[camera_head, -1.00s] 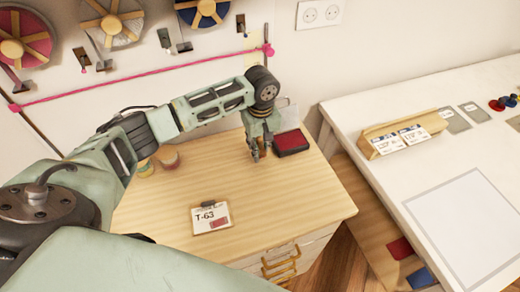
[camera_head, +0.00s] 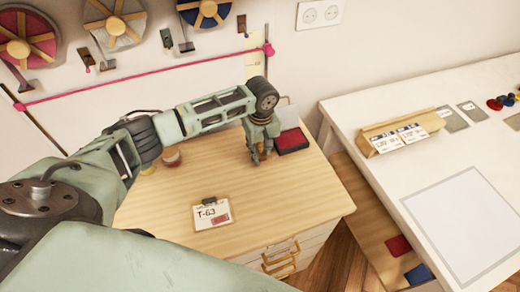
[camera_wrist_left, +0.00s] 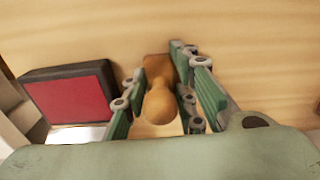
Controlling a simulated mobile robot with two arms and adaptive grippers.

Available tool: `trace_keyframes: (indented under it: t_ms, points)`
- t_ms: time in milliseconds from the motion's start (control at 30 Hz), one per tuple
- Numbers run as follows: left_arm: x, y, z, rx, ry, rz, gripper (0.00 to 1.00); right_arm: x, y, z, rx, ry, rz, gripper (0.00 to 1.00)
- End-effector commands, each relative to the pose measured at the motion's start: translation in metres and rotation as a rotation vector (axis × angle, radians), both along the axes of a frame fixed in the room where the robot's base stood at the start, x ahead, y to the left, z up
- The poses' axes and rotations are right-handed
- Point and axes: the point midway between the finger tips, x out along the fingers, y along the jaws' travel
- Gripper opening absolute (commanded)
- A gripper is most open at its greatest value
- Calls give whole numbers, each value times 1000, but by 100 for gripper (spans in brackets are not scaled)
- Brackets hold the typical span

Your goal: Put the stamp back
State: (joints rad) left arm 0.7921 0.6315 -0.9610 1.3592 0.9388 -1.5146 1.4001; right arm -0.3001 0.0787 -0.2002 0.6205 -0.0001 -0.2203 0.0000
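My left gripper (camera_head: 261,159) is low over the wooden cabinet top, just left of the red ink pad. In the left wrist view, the gripper (camera_wrist_left: 157,68) has its fingers close on both sides of a wooden stamp (camera_wrist_left: 158,100) with a rounded handle and a block base. It looks shut on the stamp, with the fingertips at the base. The ink pad (camera_head: 292,140), red in a black case, also shows left of the fingers in the wrist view (camera_wrist_left: 72,99). My right gripper is not in view.
A card marked T-63 (camera_head: 212,214) lies on the cabinet top (camera_head: 290,195). Small round items (camera_head: 170,156) stand behind my arm. A white table (camera_head: 385,185) with a paper holder (camera_head: 402,133) is at right. The cabinet front and centre are mostly clear.

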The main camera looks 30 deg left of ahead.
Motion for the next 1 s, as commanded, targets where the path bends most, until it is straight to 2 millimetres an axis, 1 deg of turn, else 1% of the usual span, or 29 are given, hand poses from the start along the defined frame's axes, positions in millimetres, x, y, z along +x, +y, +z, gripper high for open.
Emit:
trace_keyframes:
  t_ms: [33,133,567,667,767,867,1000]
  points:
    - [-7,-1,-11,3,17,-3,33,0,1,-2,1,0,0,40]
    - [-7,-1,-11,3,18,-4,41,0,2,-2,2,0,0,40]
    - [-8,-2,-11,1,21,-6,41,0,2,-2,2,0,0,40]
    - [-7,-2,-7,1,18,-6,41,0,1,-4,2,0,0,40]
    - [-6,-2,5,1,16,-6,41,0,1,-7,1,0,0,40]
    - [-5,-2,26,-1,11,-5,41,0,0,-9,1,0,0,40]
    - [-4,-3,60,-2,8,-4,41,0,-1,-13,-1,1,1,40]
